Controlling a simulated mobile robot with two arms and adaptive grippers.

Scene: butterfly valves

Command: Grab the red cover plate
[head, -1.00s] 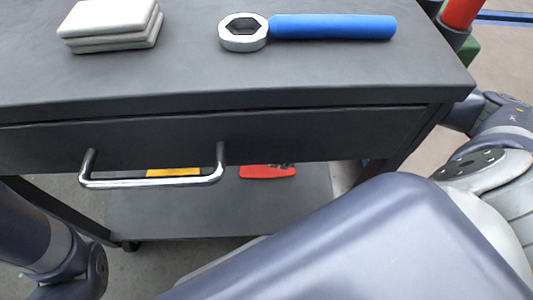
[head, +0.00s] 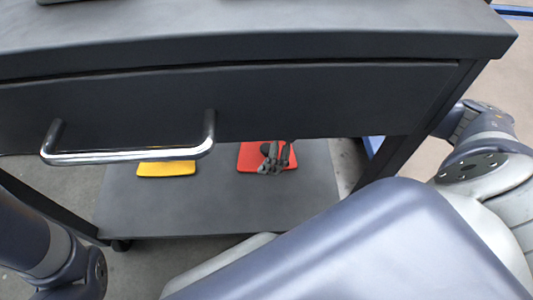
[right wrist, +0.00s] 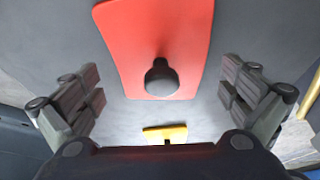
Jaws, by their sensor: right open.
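The red cover plate (head: 252,157) lies flat on the lower shelf of the dark cart, partly hidden by my right gripper (head: 275,157) and the drawer above. In the right wrist view the red cover plate (right wrist: 140,40) has a black round knob (right wrist: 161,78) standing up from it. My right gripper (right wrist: 162,92) is open, with one finger on each side of the knob and gaps between; nothing is held. My left arm shows at the lower left of the head view, but its gripper is out of view.
A yellow plate (head: 166,168) lies on the lower shelf (head: 215,205), left of the red one. The drawer with its metal handle (head: 130,155) and the cart top (head: 260,30) overhang the shelf. A cart leg (head: 415,130) stands to the right.

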